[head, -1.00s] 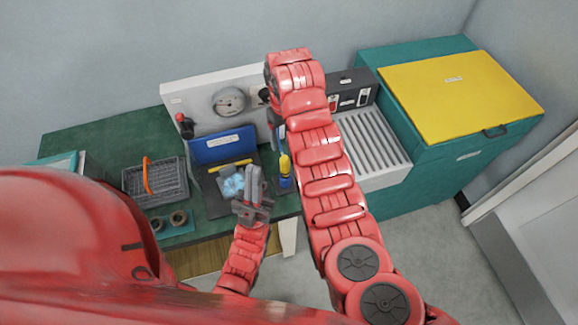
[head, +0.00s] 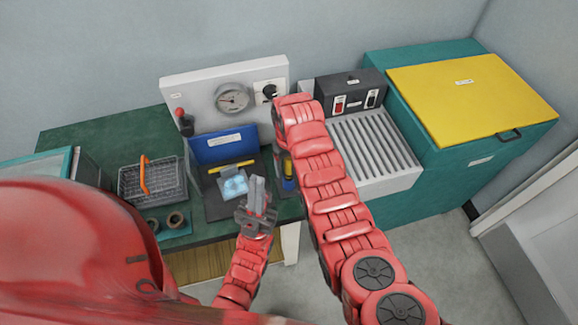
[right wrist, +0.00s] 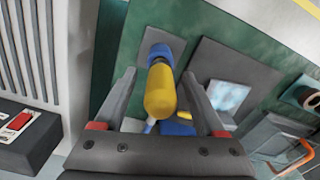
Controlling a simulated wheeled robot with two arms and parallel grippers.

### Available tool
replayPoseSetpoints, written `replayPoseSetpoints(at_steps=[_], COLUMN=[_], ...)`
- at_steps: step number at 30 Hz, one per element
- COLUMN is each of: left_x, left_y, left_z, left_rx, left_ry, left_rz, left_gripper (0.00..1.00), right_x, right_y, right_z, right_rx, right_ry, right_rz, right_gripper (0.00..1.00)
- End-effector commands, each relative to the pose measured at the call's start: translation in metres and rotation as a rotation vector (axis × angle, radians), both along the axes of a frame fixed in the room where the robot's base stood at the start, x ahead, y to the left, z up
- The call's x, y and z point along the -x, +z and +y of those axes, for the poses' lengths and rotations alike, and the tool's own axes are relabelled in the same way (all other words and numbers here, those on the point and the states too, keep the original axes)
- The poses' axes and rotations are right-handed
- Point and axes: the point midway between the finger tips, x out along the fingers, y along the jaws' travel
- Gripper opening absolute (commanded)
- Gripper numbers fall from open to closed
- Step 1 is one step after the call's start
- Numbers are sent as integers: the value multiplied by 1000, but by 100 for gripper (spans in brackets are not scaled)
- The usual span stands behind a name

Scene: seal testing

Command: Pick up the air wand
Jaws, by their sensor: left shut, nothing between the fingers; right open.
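The air wand (right wrist: 161,90) has a yellow body and a blue end and stands on a dark base on the green bench. My right gripper (right wrist: 160,78) is open, with the wand's yellow body showing between its fingers in the right wrist view; whether they touch it I cannot tell. In the head view the wand (head: 288,169) is partly hidden by my right arm, and the right fingers are hidden. My left gripper (head: 257,194) is shut and empty, in front of the dark plate.
A pale blue pouch (head: 235,185) lies on a dark plate (head: 217,208) with a yellow bar and blue upright panel behind. A gauge panel (head: 200,95) stands at the back. A wire basket (head: 150,183) and tape rolls (head: 175,219) are left; a ribbed tray (head: 370,150) is right.

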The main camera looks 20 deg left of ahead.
Motion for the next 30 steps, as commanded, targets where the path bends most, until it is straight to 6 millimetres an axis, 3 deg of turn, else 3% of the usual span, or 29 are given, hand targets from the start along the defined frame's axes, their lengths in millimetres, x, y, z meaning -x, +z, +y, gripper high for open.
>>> replayPoseSetpoints(at_steps=[1, 8, 18, 30], left_x=[0, 0, 0, 0], left_y=[9, 10, 10, 10], left_z=[0, 0, 0, 0], left_rx=[0, 0, 0, 0], left_ry=[0, 0, 0, 0], left_rz=[0, 0, 0, 0], left_gripper=[0, 0, 0, 0], right_x=[1, 0, -1, 0], right_y=[-1, -21, -26, -26], right_z=[0, 0, 1, 1], right_rx=[2, 0, -2, -2], right_ry=[1, 0, 0, -1], right_rz=[1, 1, -3, -3], right_gripper=[72, 72, 72, 2])
